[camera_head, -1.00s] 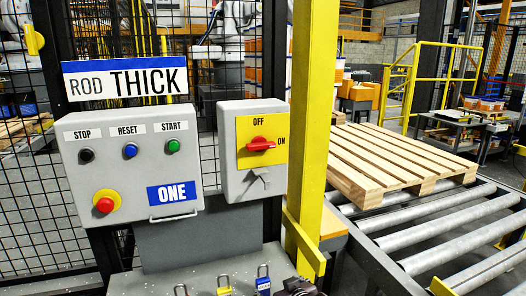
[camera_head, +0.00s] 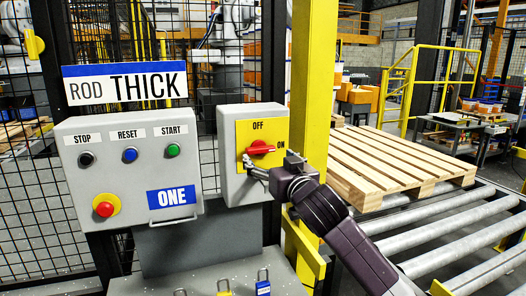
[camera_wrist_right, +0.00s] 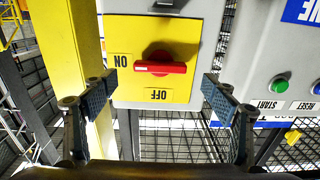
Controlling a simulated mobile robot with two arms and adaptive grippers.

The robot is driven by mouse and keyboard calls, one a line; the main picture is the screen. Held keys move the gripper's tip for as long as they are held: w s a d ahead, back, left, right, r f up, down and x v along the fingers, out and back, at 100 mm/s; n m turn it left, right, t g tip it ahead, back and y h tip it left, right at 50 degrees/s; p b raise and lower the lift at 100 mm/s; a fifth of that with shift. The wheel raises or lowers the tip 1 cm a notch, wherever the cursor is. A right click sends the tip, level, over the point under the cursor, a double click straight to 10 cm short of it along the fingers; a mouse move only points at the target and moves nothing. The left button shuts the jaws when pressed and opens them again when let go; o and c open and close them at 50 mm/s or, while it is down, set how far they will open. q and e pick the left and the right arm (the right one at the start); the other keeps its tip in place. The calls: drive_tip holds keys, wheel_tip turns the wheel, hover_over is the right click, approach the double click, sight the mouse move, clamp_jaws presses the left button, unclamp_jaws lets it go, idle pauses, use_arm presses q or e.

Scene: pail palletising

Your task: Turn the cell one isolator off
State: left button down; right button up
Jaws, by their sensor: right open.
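The cell one isolator (camera_head: 232,150) is a grey box with a yellow plate marked OFF at the top and ON at the right. Its red handle (camera_head: 260,147) lies level, in line with ON. My right gripper (camera_head: 268,172) is at the plate's lower right, in front of it. In the right wrist view the plate looks upside down; the red handle (camera_wrist_right: 160,68) lies crosswise between the open fingers of my gripper (camera_wrist_right: 158,92), apart from both. My left gripper is not in view.
Left of the isolator is a grey button box (camera_head: 125,180) marked ONE, with stop, reset, start and a red mushroom button. A yellow post (camera_head: 312,80) stands just right. Padlocks (camera_head: 263,282) sit on a ledge below. A pallet (camera_head: 395,165) lies on rollers at right.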

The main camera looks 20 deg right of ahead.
sight(262, 151)
drive_tip(key=shift+w+a+p, duration=0.1)
drive_tip(key=shift+w+p, duration=0.5)
drive_tip(key=shift+w, duration=2.05)
drive_tip(key=c, duration=1.2)
drive_tip(key=shift+o, duration=0.2)
